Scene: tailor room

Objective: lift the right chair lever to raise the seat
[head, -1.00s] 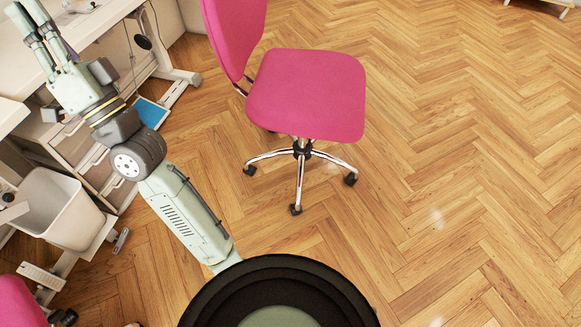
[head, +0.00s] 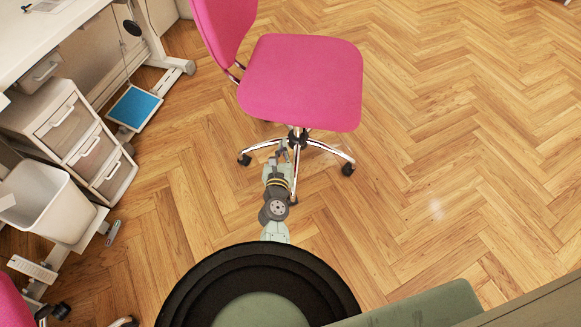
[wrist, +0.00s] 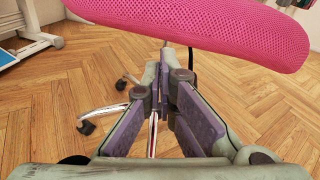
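The pink chair (head: 300,85) stands on a chrome five-star base in the head view, its backrest at the upper left. My gripper (head: 283,152) reaches in low under the front edge of the seat, close to the central column. In the wrist view, the two purple-padded fingers of my gripper (wrist: 167,90) point under the pink seat (wrist: 215,28), their tips close together. A chrome leg of the base (wrist: 105,115) shows behind the left finger. I cannot pick out the right lever clearly, nor tell whether anything is between the fingertips.
A white desk (head: 35,45), a drawer unit (head: 85,150) and a white bin (head: 45,200) stand on the left. A blue panel (head: 135,107) lies near the desk leg. Another pink chair shows at the lower left (head: 12,300). The wooden floor on the right is open.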

